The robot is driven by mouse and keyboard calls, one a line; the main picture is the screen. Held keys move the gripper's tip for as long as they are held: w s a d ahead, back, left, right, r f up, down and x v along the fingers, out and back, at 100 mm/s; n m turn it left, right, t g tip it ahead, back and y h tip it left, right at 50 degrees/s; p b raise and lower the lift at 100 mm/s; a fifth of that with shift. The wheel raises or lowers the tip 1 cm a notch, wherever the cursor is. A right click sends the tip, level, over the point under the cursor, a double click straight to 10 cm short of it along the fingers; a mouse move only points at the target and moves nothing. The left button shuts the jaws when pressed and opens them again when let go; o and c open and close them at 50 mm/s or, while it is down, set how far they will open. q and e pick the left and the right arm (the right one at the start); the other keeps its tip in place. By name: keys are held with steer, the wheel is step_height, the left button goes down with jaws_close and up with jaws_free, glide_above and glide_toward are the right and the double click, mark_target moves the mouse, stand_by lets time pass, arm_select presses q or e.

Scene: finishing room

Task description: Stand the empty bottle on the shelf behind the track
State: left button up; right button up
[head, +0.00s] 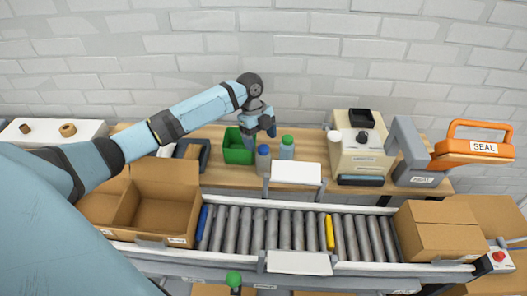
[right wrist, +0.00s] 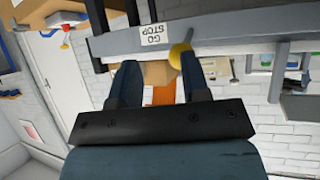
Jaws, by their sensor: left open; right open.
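Two capped bottles stand on the wooden shelf (head: 215,133) behind the roller track (head: 270,228). One has a blue cap (head: 263,160), the other a green cap (head: 287,149); I cannot tell which is empty. My left gripper (head: 258,130) is open above the shelf, over the green bin (head: 236,150) and behind the blue-capped bottle. I see nothing held in it. My right gripper (right wrist: 160,80) is open in the right wrist view, with nothing seen between its fingers up close.
An open carton (head: 165,212) sits at the track's left end and a closed carton (head: 438,232) at its right. A cream machine (head: 360,148) and an orange-handled sealer (head: 470,150) stand at the shelf's right. A white plate (head: 295,173) stands at the track's back edge.

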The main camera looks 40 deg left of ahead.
arm_select(q)
steer(key=v, duration=0.5)
steer(key=shift+r, duration=0.3)
